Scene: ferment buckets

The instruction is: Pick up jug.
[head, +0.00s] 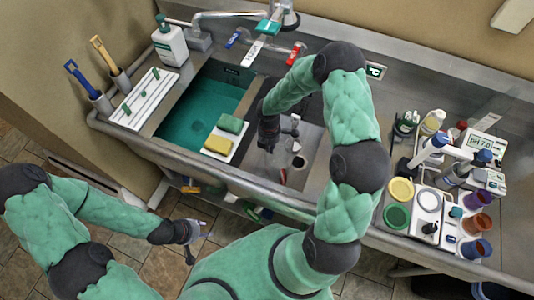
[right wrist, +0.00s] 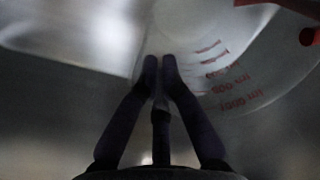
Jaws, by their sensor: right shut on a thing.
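The jug (right wrist: 225,80) is clear, with red measuring marks, and fills the upper right of the right wrist view. A red part shows at that view's top right corner. My right gripper (right wrist: 161,62) has its fingers together at the jug's wall. In the head view my right gripper (head: 270,146) reaches down into the right sink basin (head: 311,145); the jug is hard to make out there, partly hidden by my arm. My left gripper (head: 200,238) hangs empty over the floor in front of the sink, fingers apart.
The left basin holds teal liquid (head: 200,115). The faucet (head: 230,15) stands behind. Bottles, cups and a pH meter (head: 483,143) crowd the right counter.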

